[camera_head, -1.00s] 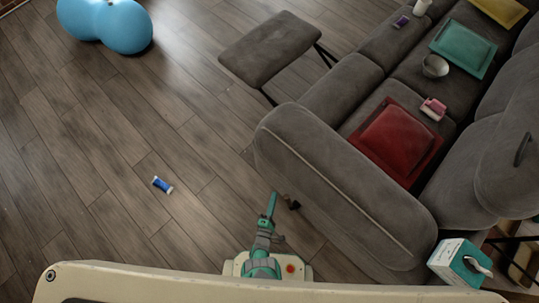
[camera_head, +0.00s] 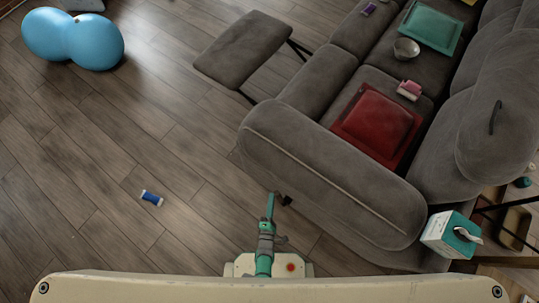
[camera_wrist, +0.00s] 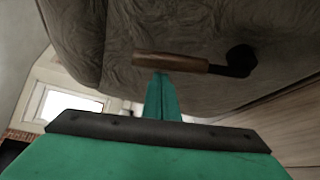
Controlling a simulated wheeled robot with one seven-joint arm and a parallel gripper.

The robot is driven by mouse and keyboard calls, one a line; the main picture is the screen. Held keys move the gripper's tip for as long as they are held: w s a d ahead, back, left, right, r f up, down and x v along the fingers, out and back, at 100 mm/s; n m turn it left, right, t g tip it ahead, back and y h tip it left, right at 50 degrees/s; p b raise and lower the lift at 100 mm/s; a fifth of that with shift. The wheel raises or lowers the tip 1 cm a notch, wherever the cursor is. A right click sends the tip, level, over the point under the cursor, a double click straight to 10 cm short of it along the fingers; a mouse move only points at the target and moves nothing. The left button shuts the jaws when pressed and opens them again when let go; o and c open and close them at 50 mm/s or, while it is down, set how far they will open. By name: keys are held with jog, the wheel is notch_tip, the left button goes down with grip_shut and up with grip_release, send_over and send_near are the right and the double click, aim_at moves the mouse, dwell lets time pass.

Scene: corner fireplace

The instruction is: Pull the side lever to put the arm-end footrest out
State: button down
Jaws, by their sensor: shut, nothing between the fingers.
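The side lever has a brown wooden grip (camera_wrist: 170,63) and a black pivot (camera_wrist: 240,60) on the sofa's grey side in the wrist view. In the head view only a small dark part of it (camera_head: 286,200) shows low beside the near arm of the sofa (camera_head: 330,190). My gripper (camera_wrist: 160,76) is shut and empty. Its green fingertips are just below the wooden grip in the wrist view; I cannot tell whether they touch it. In the head view my gripper (camera_head: 271,194) is just left of the lever. A grey padded footrest (camera_head: 242,45) stands out at the sofa's front on dark legs.
A red cushion (camera_head: 380,122), pink object (camera_head: 409,90), bowl (camera_head: 406,49) and teal tray (camera_head: 432,27) are on the seats. A tissue box (camera_head: 447,234) is at right. A small blue roll (camera_head: 152,198) lies on open floor. A blue peanut ball (camera_head: 72,40) is far left.

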jog(key=shift+s+d+r, duration=0.1)
jog(key=shift+d, duration=0.15)
dwell(0.3)
